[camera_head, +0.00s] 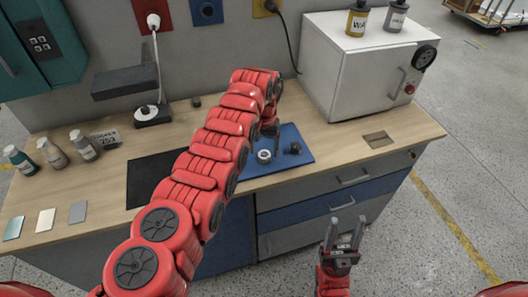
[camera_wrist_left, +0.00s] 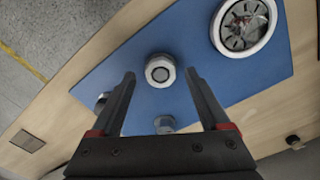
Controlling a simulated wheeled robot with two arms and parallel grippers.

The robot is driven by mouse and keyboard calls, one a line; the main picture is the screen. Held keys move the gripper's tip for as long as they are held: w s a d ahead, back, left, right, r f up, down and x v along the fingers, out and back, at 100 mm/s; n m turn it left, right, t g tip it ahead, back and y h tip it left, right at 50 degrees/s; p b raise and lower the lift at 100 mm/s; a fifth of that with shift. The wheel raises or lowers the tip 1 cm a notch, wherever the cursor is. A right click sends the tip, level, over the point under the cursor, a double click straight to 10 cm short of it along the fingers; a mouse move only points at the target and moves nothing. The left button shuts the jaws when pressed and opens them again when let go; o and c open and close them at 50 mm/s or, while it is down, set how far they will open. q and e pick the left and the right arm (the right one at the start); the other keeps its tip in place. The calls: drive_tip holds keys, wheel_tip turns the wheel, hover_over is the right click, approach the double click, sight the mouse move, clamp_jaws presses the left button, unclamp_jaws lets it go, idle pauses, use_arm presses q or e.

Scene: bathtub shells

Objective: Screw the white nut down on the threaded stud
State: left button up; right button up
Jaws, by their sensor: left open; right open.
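The white nut (camera_wrist_left: 160,70) is a pale hexagonal piece with a round grey centre over the blue mat (camera_wrist_left: 195,30). It also shows on the mat in the head view (camera_head: 264,156). I cannot tell if it sits on the stud. My left gripper (camera_wrist_left: 158,78) is open and empty; its two fingers stand on either side of the nut, seemingly above it. In the head view, the left gripper (camera_head: 270,130) is partly hidden by my arm. My right gripper (camera_head: 343,235) is open and empty, in front of the bench, away from the mat.
A white-rimmed round part (camera_wrist_left: 243,26) lies on the mat beside the nut. A small dark piece (camera_head: 295,148) stands near the mat's right corner, and a grey piece (camera_wrist_left: 165,124) sits partly behind my gripper. A white oven-like box (camera_head: 345,80) stands back right; bottles (camera_head: 52,153) stand left.

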use_arm(q)
wheel_tip(320, 180, up, 10)
drive_tip(key=b, duration=0.2)
wheel_tip(320, 180, up, 6)
drive_tip(key=p, duration=0.6)
hover_over(265, 155)
drive_tip(key=shift+a, duration=0.15)
drive_tip(key=shift+f, duration=0.1)
